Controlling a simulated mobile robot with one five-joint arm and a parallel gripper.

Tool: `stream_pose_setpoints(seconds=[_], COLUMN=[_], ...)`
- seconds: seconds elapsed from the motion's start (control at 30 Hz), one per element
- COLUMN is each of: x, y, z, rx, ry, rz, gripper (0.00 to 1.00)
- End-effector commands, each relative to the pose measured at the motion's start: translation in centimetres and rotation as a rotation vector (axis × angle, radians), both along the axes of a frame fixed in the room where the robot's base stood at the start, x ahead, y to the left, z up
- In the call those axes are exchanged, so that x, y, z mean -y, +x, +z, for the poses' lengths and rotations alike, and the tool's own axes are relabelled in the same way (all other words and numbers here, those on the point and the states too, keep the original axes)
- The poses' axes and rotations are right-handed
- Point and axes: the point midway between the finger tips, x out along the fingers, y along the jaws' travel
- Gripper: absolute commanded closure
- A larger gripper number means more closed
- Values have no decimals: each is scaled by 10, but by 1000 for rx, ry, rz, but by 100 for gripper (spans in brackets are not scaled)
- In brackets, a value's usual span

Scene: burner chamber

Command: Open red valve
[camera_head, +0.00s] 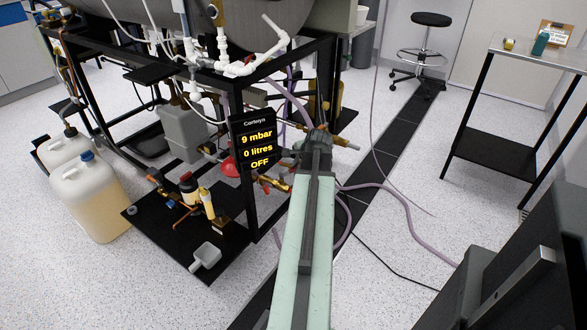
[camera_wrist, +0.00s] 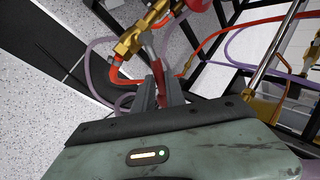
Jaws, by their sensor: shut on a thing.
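The red valve's handle (camera_wrist: 159,76) shows in the wrist view as a narrow red lever between the two fingers of my gripper (camera_wrist: 161,92). The fingers are shut on it. The handle joins brass fittings (camera_wrist: 134,42) just beyond the fingertips, and a red pipe bends down beside them. How far the valve is turned I cannot tell. In the head view my arm reaches forward to the rig's black frame. The arm hides the fingertips and the held handle there. Brass and red fittings (camera_head: 276,185) show just left of the arm.
A display (camera_head: 256,142) reads 9 mbar, 0 litres and OFF. Black frame bars (camera_head: 250,205) and purple hoses (camera_head: 405,205) lie close to my arm. A canister (camera_head: 92,200) stands at left, a side table (camera_head: 495,150) at right. Open floor lies between the arm and that table.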

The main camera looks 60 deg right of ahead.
Motion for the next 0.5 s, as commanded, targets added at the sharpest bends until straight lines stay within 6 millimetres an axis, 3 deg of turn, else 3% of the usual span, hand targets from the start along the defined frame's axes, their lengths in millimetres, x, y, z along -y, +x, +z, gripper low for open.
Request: stream_pose_setpoints(seconds=[0.27, 0.3, 0.33, 0.37, 0.5], x=[4, 5, 6, 6, 7], y=[-8, -9, -10, -10, -11], z=[0, 0, 0, 0, 0], rx=[5, 5, 4, 4, 2], ry=[7, 7, 5, 5, 3], rz=[-15, -16, -17, -17, -19], gripper=[100, 77, 68, 63, 63])
